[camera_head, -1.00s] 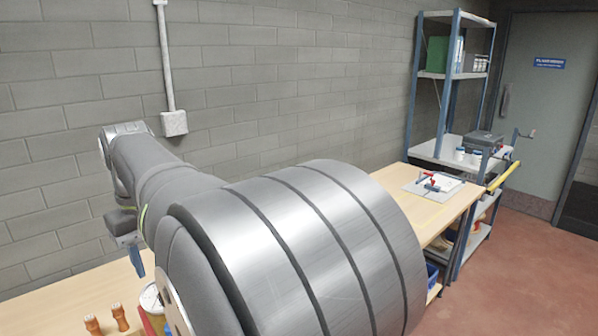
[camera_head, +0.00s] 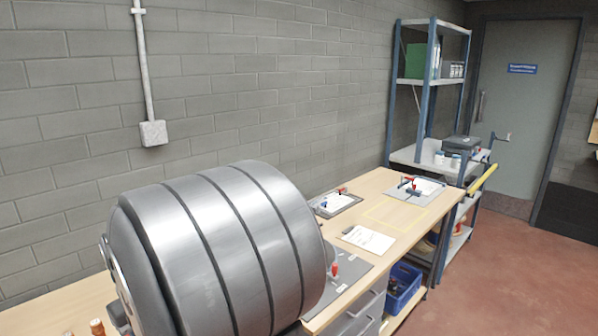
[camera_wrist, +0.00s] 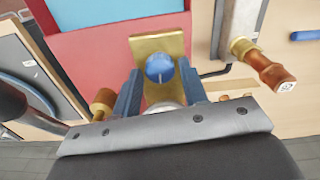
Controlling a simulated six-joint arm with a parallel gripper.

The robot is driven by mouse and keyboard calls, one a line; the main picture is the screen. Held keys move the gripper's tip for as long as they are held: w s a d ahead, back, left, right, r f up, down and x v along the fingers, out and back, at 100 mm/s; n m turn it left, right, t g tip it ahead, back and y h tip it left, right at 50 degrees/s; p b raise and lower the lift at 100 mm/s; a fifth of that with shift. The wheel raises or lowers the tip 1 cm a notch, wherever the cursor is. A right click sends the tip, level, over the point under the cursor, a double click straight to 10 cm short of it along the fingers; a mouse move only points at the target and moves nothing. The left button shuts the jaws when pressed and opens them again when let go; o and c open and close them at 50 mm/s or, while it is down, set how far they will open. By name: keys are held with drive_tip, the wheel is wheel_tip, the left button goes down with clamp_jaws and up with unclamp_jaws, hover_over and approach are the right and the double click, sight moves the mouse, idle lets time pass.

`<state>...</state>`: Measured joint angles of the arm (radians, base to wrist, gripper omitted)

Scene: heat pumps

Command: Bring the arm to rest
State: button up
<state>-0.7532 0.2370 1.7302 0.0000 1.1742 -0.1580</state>
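My gripper (camera_wrist: 159,72) shows in the wrist view with its two blue fingers apart. The gap between them looks empty. A brass plate with a round blue knob (camera_wrist: 160,68) lies beyond the fingertips, in line with the gap; I cannot tell how far off it is. In the head view a large silver ringed part of my own arm fills the lower left. It hides the gripper and much of the bench (camera_head: 384,185) there.
Copper-coloured fittings (camera_wrist: 272,71) and a red and light-blue panel (camera_wrist: 115,40) are close around the gripper. On the bench lie a white sheet (camera_head: 368,239) and clamp boards (camera_head: 335,201). A blue bin (camera_head: 403,288) sits below. A shelf rack (camera_head: 424,155) stands behind. Open floor (camera_head: 500,270) is at right.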

idle(0.4)
wheel_tip(320, 180, up, 17)
wheel_tip(320, 180, down, 18)
drive_tip(key=shift+r, duration=0.2)
drive_tip(key=shift+r+m, duration=0.25)
drive_tip(key=shift+m, duration=0.55)
drive_tip(key=m, duration=1)
drive_tip(key=shift+m, duration=2.4)
drive_tip(key=shift+n, duration=0.3)
